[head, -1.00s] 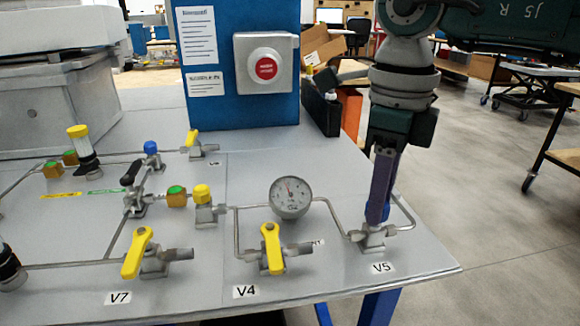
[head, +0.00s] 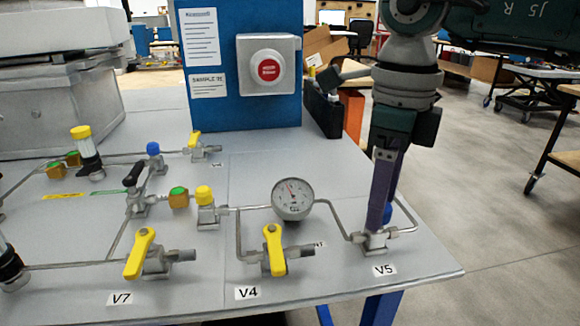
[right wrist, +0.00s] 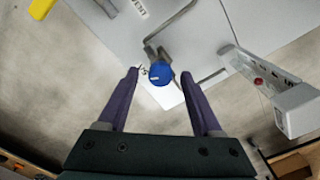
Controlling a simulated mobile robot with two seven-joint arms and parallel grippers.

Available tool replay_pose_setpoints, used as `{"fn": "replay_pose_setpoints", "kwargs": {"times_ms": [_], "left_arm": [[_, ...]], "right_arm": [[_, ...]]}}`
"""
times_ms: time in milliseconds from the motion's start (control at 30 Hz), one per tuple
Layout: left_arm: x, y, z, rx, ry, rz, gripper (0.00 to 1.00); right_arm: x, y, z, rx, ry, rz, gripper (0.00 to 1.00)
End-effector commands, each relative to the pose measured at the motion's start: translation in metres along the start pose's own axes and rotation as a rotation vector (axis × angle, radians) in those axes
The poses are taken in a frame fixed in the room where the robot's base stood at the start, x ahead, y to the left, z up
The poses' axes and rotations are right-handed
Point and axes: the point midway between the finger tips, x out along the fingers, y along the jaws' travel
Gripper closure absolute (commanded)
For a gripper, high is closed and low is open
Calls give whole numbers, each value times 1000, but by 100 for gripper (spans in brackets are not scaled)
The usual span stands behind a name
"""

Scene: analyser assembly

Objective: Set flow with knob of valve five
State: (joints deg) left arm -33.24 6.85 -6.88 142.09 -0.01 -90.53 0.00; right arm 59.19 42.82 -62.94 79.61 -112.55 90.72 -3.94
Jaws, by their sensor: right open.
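Valve five, labelled V5 (head: 385,270), sits at the right front of the grey panel. Its blue knob (head: 388,214) is mostly hidden behind my gripper's fingers in the head view. In the right wrist view the round blue knob (right wrist: 161,74) shows whole. My right gripper (head: 377,228) points down at the valve from above. In the right wrist view my right gripper (right wrist: 160,75) is open, one purple finger on each side of the knob, with a gap on both sides. I cannot tell how deep the fingertips reach. My left gripper is not in view.
A pressure gauge (head: 292,199) and valve V4's yellow lever (head: 274,249) stand left of valve five. Valve V7's yellow lever (head: 140,253) is further left. A blue cabinet with a red button (head: 268,69) stands behind. The panel's right edge is close.

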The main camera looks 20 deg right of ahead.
Motion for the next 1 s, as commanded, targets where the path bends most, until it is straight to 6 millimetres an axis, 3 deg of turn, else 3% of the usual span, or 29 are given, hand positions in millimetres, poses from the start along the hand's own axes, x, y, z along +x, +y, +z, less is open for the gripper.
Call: {"fn": "replay_pose_setpoints", "kwargs": {"times_ms": [300, 500, 1000], "left_arm": [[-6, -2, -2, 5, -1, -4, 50], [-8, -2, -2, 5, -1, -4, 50], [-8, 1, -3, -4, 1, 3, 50]], "right_arm": [[-60, -1, 1, 0, -6, -3, 33], [-89, -1, 1, 1, -4, -2, 33], [-97, 0, 0, 0, -1, -1, 33]]}}
